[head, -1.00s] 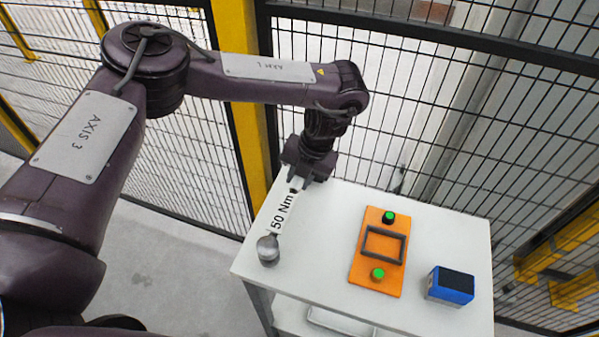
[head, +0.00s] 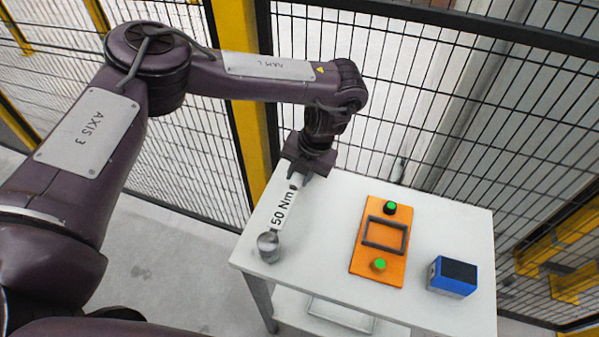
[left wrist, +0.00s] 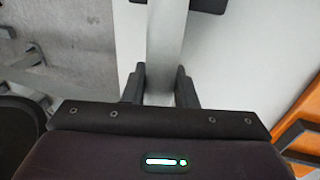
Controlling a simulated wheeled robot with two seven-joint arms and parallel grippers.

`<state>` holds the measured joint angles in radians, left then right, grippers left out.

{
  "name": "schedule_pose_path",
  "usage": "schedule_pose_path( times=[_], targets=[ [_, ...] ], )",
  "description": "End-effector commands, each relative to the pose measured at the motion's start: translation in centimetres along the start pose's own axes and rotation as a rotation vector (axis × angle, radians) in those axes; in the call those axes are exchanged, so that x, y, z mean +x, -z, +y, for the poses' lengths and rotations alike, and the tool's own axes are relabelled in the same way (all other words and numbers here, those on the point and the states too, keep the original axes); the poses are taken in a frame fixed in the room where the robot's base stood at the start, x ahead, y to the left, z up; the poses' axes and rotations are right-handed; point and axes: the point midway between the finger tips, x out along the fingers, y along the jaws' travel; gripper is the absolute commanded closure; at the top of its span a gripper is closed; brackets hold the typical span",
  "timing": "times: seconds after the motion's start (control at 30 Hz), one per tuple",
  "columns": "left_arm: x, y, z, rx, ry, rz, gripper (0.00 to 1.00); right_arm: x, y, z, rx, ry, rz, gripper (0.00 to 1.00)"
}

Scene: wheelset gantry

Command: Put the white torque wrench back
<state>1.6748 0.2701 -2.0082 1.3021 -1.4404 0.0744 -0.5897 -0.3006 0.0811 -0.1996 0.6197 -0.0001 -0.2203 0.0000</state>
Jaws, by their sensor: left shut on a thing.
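The white torque wrench (head: 283,207), marked 50 Nm, is at the left side of the white table top (head: 330,230) in the head view. Its round metal head (head: 268,246) points to the near left corner. My left gripper (head: 300,177) is shut on its far end. In the left wrist view the wrench shaft (left wrist: 166,45) runs between the two dark fingers (left wrist: 160,85). I cannot tell whether the wrench touches the table or is just above it. My right gripper is not in view.
An orange plate (head: 378,262) with a dark rectangular frame and two green-topped knobs lies at the middle of the table. A blue box (head: 452,277) with a dark top stands to its right. Black mesh fencing (head: 420,100) with yellow posts (head: 240,110) stands behind.

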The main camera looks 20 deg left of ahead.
Motion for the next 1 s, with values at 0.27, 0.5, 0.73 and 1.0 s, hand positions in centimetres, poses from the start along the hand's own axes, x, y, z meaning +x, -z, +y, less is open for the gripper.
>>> schedule_pose_path(
  times=[0.27, 0.5, 0.73, 1.0],
  targets=[
    [0.4, 0.0, -0.1, 0.0, 0.0, 0.0, 0.71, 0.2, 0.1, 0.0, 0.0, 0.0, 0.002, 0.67],
    [0.4, 0.0, -0.1, 0.0, 0.0, 0.0, 0.49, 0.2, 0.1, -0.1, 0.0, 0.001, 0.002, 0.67],
    [0.2, 0.0, -0.1, 0.0, 0.0, -0.001, 0.49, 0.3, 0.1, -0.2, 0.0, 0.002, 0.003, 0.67],
    [-3.8, -0.2, -0.1, 0.002, -0.002, -0.007, 0.49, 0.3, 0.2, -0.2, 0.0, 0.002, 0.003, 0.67]
  ],
)
